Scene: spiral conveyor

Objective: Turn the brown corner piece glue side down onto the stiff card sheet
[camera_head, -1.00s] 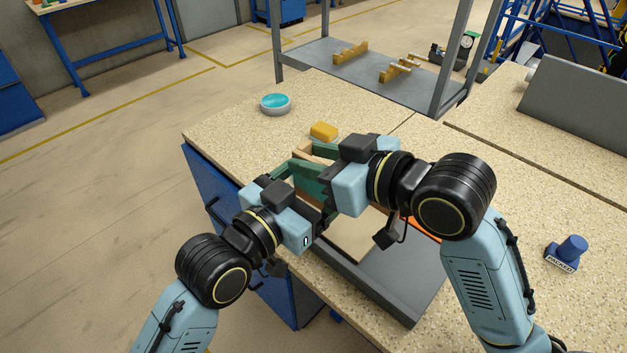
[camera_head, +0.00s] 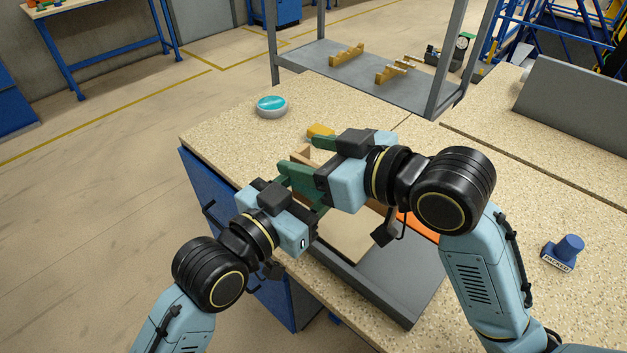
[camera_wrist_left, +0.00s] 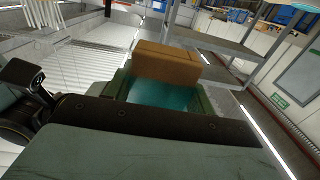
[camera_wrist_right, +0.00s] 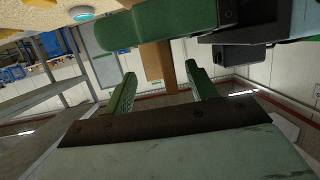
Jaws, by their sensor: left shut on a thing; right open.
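The brown corner piece (camera_wrist_left: 165,65) is held by my left gripper (camera_wrist_left: 163,88), with a teal face (camera_wrist_left: 160,95) toward the left wrist camera between the green fingers. In the right wrist view the piece (camera_wrist_right: 155,62) stands partly behind a green finger of the left gripper. My right gripper (camera_wrist_right: 160,87) is open, its fingers apart and pointing at the piece. In the head view both grippers meet above the table's left edge, and the piece is mostly hidden by fingers. A beige sheet (camera_head: 347,241), likely the stiff card, lies below them, partly covered by my arms.
A grey tray or board (camera_head: 395,288) lies beside the beige sheet, with an orange thing (camera_head: 418,226) behind my right wrist. A yellow block (camera_head: 319,130) and a round teal-topped container (camera_head: 272,105) stand farther back. A blue stamp (camera_head: 568,248) stands at right.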

